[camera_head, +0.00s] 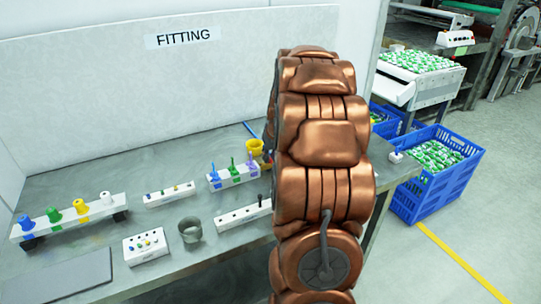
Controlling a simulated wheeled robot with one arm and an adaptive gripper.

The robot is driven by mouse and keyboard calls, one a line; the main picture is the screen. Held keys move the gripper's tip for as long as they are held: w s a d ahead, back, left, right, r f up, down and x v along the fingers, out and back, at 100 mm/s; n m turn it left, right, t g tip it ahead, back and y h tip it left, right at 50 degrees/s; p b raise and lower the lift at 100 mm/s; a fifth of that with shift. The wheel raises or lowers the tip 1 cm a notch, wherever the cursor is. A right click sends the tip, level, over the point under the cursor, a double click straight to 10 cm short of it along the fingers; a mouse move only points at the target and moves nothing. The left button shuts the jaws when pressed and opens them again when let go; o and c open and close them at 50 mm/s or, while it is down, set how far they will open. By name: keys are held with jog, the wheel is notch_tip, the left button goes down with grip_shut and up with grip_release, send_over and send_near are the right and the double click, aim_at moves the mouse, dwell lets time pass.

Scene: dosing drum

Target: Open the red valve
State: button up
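No red valve shows in the head view. My gripper is not in view either. My copper-coloured arm fills the middle right of the picture and hides part of the bench and whatever lies behind it. On the left, a white rack (72,228) carries blue, green, yellow and white knob-like fittings. None of them is red.
A grey metal bench (105,178) stands under a "FITTING" sign (182,36). On it are small racks, a white button box (145,247), a grey cup (190,229) and a yellow cup (255,147).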

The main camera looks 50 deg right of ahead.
grip_shut()
jog(key=shift+m, duration=0.3)
jog(key=m+h, duration=0.1)
jog(key=m, duration=0.2)
jog(key=shift+a+m+g, duration=0.15)
jog(key=shift+m+g, duration=0.15)
jog(key=shift+g, duration=0.1)
jog(key=shift+w+a+m+g+h, duration=0.1)
jog(key=shift+m+g+h, duration=0.3)
jog(key=shift+m, duration=0.75)
jog(key=shift+w+m+g+h, duration=0.1)
jog(key=shift+m+g+h, duration=0.25)
jog(key=shift+m, duration=0.8)
jog(key=shift+o, duration=1.7)
grip_release()
